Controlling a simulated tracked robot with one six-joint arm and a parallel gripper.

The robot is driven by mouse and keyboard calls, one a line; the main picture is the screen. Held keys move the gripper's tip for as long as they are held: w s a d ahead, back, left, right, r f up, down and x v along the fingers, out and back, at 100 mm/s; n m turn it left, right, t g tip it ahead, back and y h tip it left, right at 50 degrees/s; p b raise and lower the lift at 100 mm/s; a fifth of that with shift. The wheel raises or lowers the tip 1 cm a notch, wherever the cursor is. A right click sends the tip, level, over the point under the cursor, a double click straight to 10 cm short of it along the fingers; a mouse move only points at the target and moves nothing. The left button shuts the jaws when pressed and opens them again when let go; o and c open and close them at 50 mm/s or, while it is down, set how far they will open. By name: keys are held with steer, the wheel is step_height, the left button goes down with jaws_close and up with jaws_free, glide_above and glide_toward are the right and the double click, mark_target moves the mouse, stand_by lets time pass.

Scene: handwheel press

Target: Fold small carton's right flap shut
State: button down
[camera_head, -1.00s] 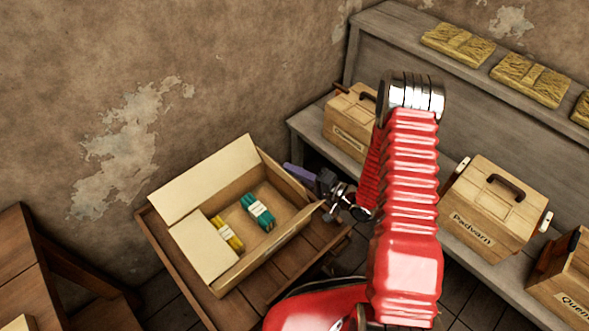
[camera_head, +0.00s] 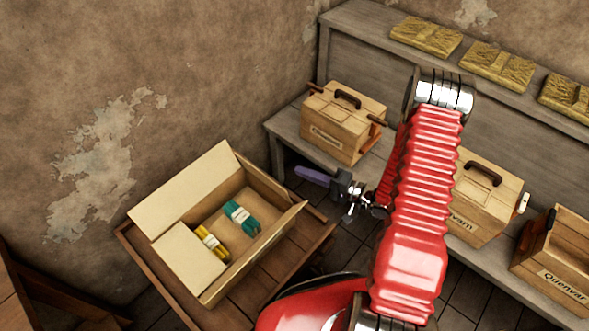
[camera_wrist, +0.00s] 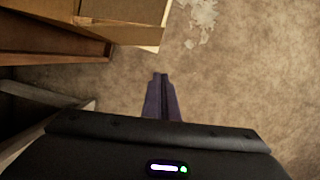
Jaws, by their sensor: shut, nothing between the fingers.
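The small open carton (camera_head: 255,255) sits on a wooden stand at left centre of the head view. Its large back flap (camera_head: 180,190) stands open and tilts outward, and its left flap (camera_head: 190,258) lies folded inward. The right flap (camera_head: 275,187) is not folded over the opening; its exact angle is hard to tell. A yellow bundle (camera_head: 211,242) and a teal bundle (camera_head: 241,216) lie inside. My gripper (camera_head: 297,170) is shut and empty, beyond the carton's right side and apart from it. The wrist view shows the closed purple fingers (camera_wrist: 160,78) below a carton edge (camera_wrist: 135,35).
The wooden stand (camera_head: 160,270) carries the carton. Yellow slabs (camera_head: 425,37) lie on the upper shelf. The plastered wall (camera_head: 90,80) is behind.

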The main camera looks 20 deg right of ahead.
steer(key=shift+s+d, duration=0.5)
steer(key=shift+d, duration=0.05)
steer(key=c, duration=2.5)
jaws_free()
steer(key=shift+c, duration=0.2)
steer(key=shift+o, duration=0.8)
steer(key=shift+r, duration=0.1)
steer(key=shift+o, duration=0.8)
steer(key=shift+a+r, duration=0.15)
steer(key=shift+o, duration=1.1)
steer(key=s+a+r+n+g+y, duration=0.2)
steer(key=a+r+g, duration=0.4)
steer(key=r, duration=0.3)
steer(key=shift+s+a+r+n+g, duration=0.35)
steer(key=shift+s+n, duration=0.4)
steer(key=shift+n, duration=0.25)
steer(key=s+a+r+n+g+h, duration=0.3)
steer(key=s+a+r+g+h, duration=0.15)
steer(key=s+r, duration=0.3)
steer(key=s+d+r+t+h, duration=0.2)
steer(key=s+d+r+h, duration=0.1)
steer(key=s+r+h, duration=0.2)
steer(key=s+d+r+t+h, duration=0.3)
steer(key=s+d+r+h, duration=0.1)
steer(key=r, duration=0.5)
steer(key=shift+s+d+h, duration=0.25)
steer(key=shift+s+h, duration=0.45)
steer(key=shift+h, duration=0.05)
